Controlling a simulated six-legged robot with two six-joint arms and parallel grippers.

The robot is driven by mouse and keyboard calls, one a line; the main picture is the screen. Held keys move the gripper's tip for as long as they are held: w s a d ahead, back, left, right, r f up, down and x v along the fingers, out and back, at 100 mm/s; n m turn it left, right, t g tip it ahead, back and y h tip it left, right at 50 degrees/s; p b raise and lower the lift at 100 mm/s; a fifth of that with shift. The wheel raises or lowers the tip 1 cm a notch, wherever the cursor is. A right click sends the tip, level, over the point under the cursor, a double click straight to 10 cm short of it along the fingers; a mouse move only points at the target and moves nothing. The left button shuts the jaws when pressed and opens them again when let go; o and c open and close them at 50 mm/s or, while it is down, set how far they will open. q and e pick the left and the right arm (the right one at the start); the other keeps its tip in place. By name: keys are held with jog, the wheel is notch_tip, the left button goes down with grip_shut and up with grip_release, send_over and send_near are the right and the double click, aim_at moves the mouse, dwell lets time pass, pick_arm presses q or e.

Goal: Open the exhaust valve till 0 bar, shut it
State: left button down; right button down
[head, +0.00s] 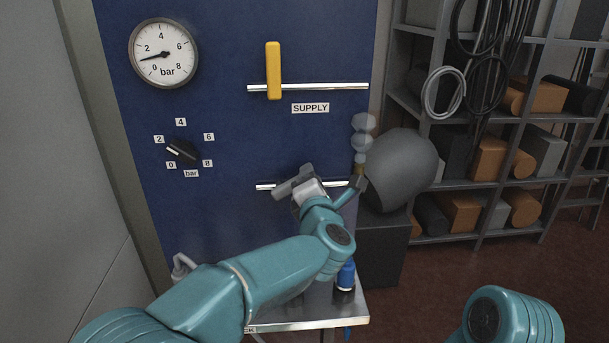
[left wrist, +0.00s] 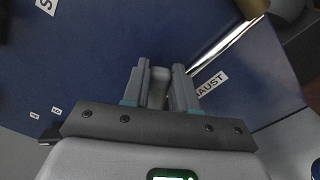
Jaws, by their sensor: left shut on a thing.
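The exhaust valve sits on the lower pipe (head: 338,185) of the blue panel (head: 225,130). My left gripper (head: 296,186) is at this pipe, shut on the grey exhaust valve handle (left wrist: 158,88). The gripper hides most of the handle in the head view, so I cannot tell its exact angle. Pale translucent puffs (head: 363,125) rise above the brass fitting (head: 359,172) at the pipe's right end. The pressure gauge (head: 163,54) needle points between 0 and 2, roughly 1 bar. The exhaust label (left wrist: 210,84) shows partly in the left wrist view. My right gripper is out of view.
The yellow supply handle (head: 273,70) stands upright across the upper pipe (head: 335,86). A black dial (head: 182,151) is at left. A large dark grey rounded thing (head: 402,165) stands right of the panel. A blue bottle (head: 346,277) stands on a small table (head: 300,315) below.

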pick_arm(q)
jog(key=shift+d+f+m+b, duration=0.25)
jog(key=shift+f+m, duration=0.5)
jog(key=shift+m, duration=0.45)
jog(key=shift+d+f+m+b, duration=0.15)
jog(key=shift+d+f+m, duration=0.15)
jog(key=shift+f+m, duration=0.65)
jog(key=shift+r+m, duration=0.2)
jog(key=shift+m, duration=0.05)
jog(key=c, duration=0.9)
grip_release()
jog(key=s+b, duration=0.5)
jog(key=s, duration=1.1)
jog(key=shift+s, duration=0.2)
